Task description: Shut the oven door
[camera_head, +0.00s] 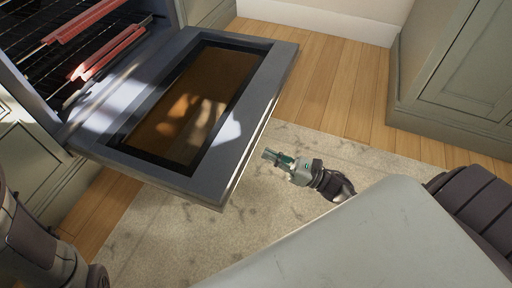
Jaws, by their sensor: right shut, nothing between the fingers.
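The oven door (258,104) hangs open, lying about level in front of the oven (168,12) at the upper left. It is a grey frame around a dark brown glass pane (190,105) with light patches on it. My right gripper (268,155) is shut and empty, just to the right of the door's outer edge. A small gap shows between its fingertips and the door in the picture; its height relative to the door is hard to tell. Part of my left arm shows at the lower left, but its gripper is not in view.
Racks with red-edged bars (88,20) show inside the oven. Grey-green cabinets (455,75) stand at the right. A pale patterned rug (180,235) lies on the wooden floor (325,85) below the door. The floor beyond the door is clear.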

